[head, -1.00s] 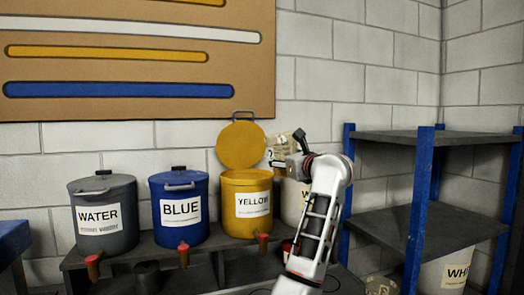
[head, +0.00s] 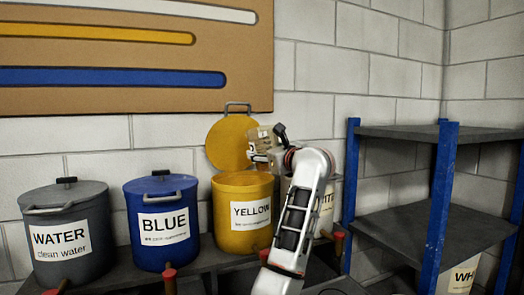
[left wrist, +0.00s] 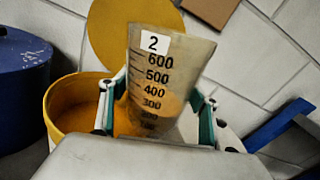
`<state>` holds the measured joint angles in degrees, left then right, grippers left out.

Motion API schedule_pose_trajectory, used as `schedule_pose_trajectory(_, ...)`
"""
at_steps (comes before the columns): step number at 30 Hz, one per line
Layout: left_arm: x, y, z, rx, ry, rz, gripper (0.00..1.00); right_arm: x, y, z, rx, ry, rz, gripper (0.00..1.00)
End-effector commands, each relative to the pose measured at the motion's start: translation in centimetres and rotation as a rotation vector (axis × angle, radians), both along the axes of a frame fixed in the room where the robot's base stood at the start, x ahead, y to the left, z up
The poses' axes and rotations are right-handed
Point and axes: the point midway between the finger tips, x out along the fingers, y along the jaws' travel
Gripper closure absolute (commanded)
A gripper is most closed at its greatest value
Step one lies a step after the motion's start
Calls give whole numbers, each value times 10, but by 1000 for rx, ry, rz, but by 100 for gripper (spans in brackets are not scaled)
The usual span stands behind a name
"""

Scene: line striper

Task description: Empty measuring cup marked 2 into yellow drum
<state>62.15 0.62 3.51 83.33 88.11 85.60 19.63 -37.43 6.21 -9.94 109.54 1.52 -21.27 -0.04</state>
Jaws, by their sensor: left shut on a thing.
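My left gripper (head: 264,152) is shut on the clear measuring cup marked 2 (head: 262,138), above the right part of the yellow drum (head: 243,215). In the left wrist view the cup (left wrist: 172,62) sits between the two fingers (left wrist: 162,88), its 2 label and scale facing me. Orange-yellow shows low in the cup; I cannot tell whether it is contents or the drum seen through it. The drum (left wrist: 60,112) is open, with yellow inside, left of and behind the cup. Its round lid (head: 230,140) stands raised behind it. My right gripper is not in view.
The closed blue drum (head: 162,240) and grey water drum (head: 70,245) stand to the left on a dark bench. A white drum (head: 327,212) is partly hidden behind my arm. A blue-posted shelf (head: 440,200) stands at right.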

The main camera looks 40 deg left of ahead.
Motion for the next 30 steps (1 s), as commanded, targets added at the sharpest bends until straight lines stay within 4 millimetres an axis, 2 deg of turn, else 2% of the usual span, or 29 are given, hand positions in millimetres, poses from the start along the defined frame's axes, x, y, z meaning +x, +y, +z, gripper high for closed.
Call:
schedule_pose_trajectory(8, 4, -3, 4, -40, -90, -1, 71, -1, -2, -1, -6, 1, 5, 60)
schedule_pose_trajectory(15, 14, -7, 8, -152, -315, 1, 71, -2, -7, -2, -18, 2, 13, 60)
schedule_pose_trajectory(30, 15, -8, 7, -176, -361, 0, 71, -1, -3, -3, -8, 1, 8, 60)
